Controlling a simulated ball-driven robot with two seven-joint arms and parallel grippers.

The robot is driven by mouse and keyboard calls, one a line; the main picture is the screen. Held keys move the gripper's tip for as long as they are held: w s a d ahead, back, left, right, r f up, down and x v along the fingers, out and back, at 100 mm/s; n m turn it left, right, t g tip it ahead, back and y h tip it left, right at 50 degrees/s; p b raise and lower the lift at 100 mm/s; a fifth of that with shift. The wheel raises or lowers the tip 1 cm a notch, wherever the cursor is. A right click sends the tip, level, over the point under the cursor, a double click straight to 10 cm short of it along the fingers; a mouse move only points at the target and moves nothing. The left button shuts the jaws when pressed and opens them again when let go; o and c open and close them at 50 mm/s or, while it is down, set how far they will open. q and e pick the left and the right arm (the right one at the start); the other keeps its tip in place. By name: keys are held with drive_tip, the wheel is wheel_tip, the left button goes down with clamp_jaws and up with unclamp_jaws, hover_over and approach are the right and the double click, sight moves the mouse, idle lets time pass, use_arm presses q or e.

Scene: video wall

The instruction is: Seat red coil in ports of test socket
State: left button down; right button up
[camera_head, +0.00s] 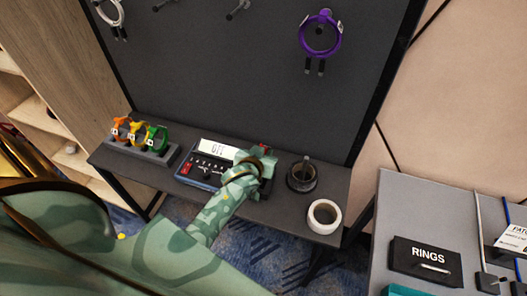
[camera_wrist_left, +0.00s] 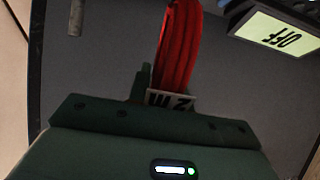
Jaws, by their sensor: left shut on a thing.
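The red coil (camera_wrist_left: 177,45) stands up from my left gripper (camera_wrist_left: 160,95) in the left wrist view, with a white tag reading "2 M" at its lower end. In the head view my left gripper (camera_head: 264,160) is shut on the coil and hides most of it. The display also shows in the left wrist view (camera_wrist_left: 282,38). The ports and the coil's plug ends are hidden. My right gripper is out of view.
Orange, yellow and green coils stand in a grey rack (camera_head: 150,152) at the shelf's left. A dark round holder (camera_head: 302,180) and a white tape roll (camera_head: 324,214) are at right. A purple coil (camera_head: 320,38) hangs on the dark panel (camera_head: 220,80). A "RINGS" box (camera_head: 426,262) is lower right.

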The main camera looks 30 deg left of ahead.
use_arm(q)
drive_tip(key=shift+f, duration=0.15)
drive_tip(key=shift+f, duration=0.45)
idle(0.7)
drive_tip(key=shift+f+b, duration=0.2)
drive_tip(key=shift+b, duration=0.15)
drive_tip(key=shift+f, duration=0.45)
drive_tip(key=shift+f+b, duration=0.35)
drive_tip(key=shift+f, duration=0.2)
idle(0.6)
